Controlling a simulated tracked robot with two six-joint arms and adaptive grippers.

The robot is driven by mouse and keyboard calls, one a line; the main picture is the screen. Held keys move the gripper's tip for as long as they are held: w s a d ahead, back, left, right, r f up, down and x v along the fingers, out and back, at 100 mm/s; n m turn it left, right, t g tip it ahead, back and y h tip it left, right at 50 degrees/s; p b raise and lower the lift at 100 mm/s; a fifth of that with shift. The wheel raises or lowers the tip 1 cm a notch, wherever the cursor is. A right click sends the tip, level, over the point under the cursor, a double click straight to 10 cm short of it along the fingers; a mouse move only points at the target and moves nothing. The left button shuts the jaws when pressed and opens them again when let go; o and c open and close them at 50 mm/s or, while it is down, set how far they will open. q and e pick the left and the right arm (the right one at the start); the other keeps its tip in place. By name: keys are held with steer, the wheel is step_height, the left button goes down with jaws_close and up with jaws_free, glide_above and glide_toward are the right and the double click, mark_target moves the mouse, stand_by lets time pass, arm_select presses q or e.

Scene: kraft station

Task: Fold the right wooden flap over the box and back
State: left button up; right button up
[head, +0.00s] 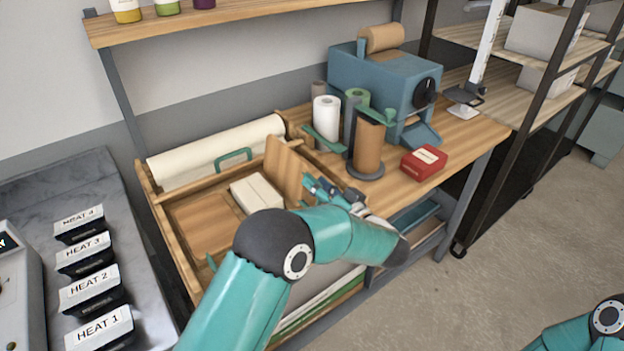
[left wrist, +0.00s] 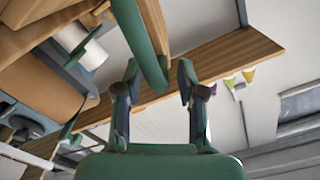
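The right wooden flap (head: 285,168) stands raised, close to upright, at the right side of the wooden folding station (head: 172,243). A pale box (head: 256,194) sits just left of it on the station. My left gripper (head: 318,188) is on the right side of the flap. In the left wrist view its two fingers (left wrist: 158,82) are apart, with a green handle bar (left wrist: 138,42) between them, beside the edge of a wooden panel (left wrist: 155,22). I cannot tell whether a finger touches the bar. My right gripper is out of view; only part of that arm shows at the lower right.
A green handle (head: 233,157) and a large pale paper roll (head: 215,152) are at the station's back. A brown roll on a stand (head: 368,148), a white roll (head: 326,118) and a red box (head: 424,162) stand to the right. Labelled trays (head: 92,291) are at left.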

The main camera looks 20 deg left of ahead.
arm_select(q)
steer(key=v, duration=0.8)
steer(key=shift+s+d, duration=0.25)
steer(key=shift+s, duration=0.05)
steer(key=shift+f, duration=0.1)
